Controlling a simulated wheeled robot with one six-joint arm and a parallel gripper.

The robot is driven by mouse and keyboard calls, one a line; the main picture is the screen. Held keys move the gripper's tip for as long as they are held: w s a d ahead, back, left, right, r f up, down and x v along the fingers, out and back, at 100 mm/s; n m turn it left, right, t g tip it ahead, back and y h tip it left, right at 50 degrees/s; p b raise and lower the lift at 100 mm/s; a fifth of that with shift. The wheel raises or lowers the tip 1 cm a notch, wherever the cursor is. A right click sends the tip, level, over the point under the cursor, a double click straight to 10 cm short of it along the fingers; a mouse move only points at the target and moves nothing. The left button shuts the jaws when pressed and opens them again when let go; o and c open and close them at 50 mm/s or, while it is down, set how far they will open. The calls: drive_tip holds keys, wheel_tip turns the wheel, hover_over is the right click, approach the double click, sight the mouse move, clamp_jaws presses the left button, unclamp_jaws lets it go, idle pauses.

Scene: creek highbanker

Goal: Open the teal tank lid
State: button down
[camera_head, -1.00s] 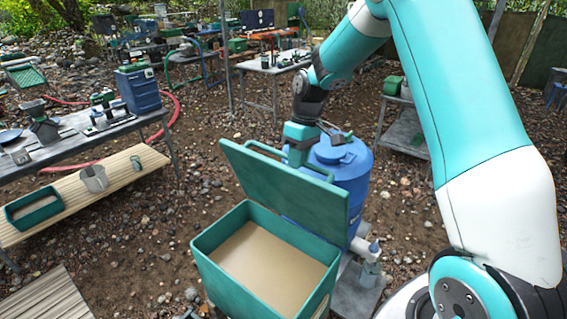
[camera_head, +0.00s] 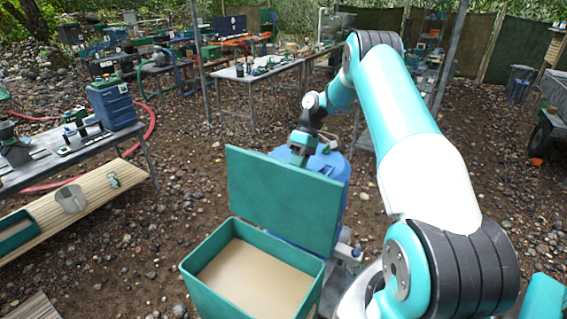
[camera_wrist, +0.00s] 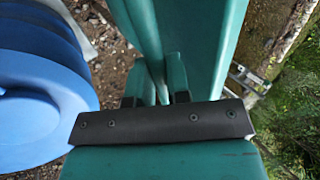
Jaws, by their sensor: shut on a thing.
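The teal tank (camera_head: 224,293) stands in the lower middle of the head view, with sandy tan contents inside. Its flat teal lid (camera_head: 283,203) is raised, standing roughly upright along the tank's far edge. My gripper (camera_head: 301,152) is behind the lid's top edge. In the wrist view the gripper (camera_wrist: 154,88) is shut on the lid's handle (camera_wrist: 147,32), a teal bar beside the lid's panel (camera_wrist: 224,40). The handle is hidden behind the lid in the head view.
A blue barrel (camera_head: 335,167) stands close behind the lid; it also fills the left of the wrist view (camera_wrist: 40,115). A wooden bench (camera_head: 95,195) and a table with a blue container (camera_head: 112,106) are at left. Open gravel lies between.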

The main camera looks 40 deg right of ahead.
drive_tip(key=shift+w+d+f+p, duration=0.1)
drive_tip(key=shift+w+d+p, duration=0.15)
drive_tip(key=shift+d, duration=0.15)
drive_tip(key=shift+w+d+f+p, duration=0.1)
drive_tip(key=shift+w+d+p, duration=0.1)
drive_tip(key=shift+d, duration=0.3)
drive_tip(key=c, duration=1.1)
unclamp_jaws()
drive_tip(key=shift+s+f+y, duration=0.1)
drive_tip(key=shift+y, duration=0.2)
